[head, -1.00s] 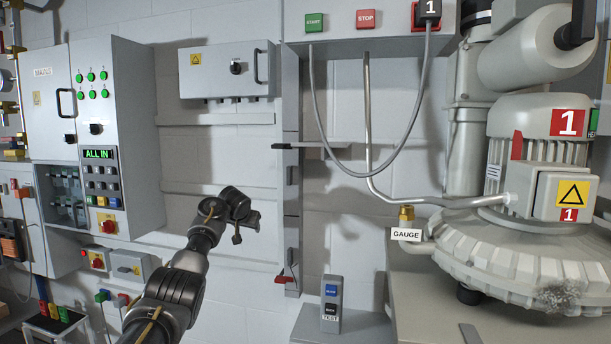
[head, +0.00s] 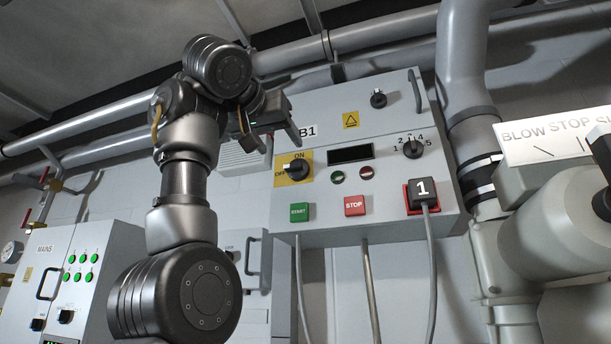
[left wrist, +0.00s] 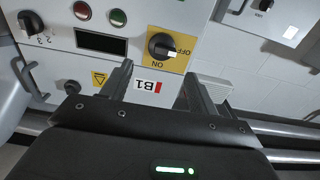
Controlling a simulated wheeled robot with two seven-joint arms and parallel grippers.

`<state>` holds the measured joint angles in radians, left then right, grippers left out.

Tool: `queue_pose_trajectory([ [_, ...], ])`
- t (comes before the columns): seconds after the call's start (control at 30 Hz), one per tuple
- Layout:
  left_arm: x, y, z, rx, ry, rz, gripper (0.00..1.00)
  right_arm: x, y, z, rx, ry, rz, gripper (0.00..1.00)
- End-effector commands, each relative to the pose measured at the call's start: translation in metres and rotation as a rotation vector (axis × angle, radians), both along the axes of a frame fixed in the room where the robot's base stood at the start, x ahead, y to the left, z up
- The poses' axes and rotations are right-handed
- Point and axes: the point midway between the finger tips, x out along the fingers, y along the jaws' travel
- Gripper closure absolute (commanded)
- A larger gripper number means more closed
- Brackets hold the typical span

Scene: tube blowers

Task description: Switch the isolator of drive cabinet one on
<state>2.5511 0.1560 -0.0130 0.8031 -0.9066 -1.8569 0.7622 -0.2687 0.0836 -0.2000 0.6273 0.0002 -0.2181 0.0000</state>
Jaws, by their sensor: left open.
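The drive cabinet (head: 400,205), marked B1, hangs on the wall in the head view. Its isolator (head: 297,170) is a black rotary knob on a yellow plate lettered OFF and ON. Its white mark points left, to OFF. The isolator also shows in the left wrist view (left wrist: 160,45), beyond the fingertips. My left gripper (head: 276,135) is open and empty, above and a little left of the isolator. In the left wrist view its fingers (left wrist: 158,70) stand apart on either side of the B1 label, not touching the knob. My right gripper is out of view.
The cabinet also has a display (head: 351,154), a selector (head: 413,147), a START button (head: 300,212), a STOP button (head: 355,205) and a plug marked 1 (head: 422,195). Cables hang below. A blower (head: 560,250) stands right, the mains cabinet (head: 60,275) left.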

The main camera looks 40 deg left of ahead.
Motion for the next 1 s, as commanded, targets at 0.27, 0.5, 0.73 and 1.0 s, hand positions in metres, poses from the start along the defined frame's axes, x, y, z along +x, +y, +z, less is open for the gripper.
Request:
queue_pose_trajectory([
  [0.27, 0.007, 0.011, 0.004, 0.002, 0.0, 0.017, 0.4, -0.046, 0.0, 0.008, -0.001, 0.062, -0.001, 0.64],
  [0.5, 0.049, 0.026, 0.005, 0.001, 0.0, 0.018, 0.4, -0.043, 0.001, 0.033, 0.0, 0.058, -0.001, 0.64],
  [0.73, 0.083, 0.037, 0.004, 0.002, -0.002, 0.016, 0.4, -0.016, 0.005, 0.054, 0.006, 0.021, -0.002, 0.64],
  [1.0, 0.097, 0.041, 0.0, 0.002, -0.002, 0.013, 0.4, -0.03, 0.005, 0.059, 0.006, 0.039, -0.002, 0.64],
])
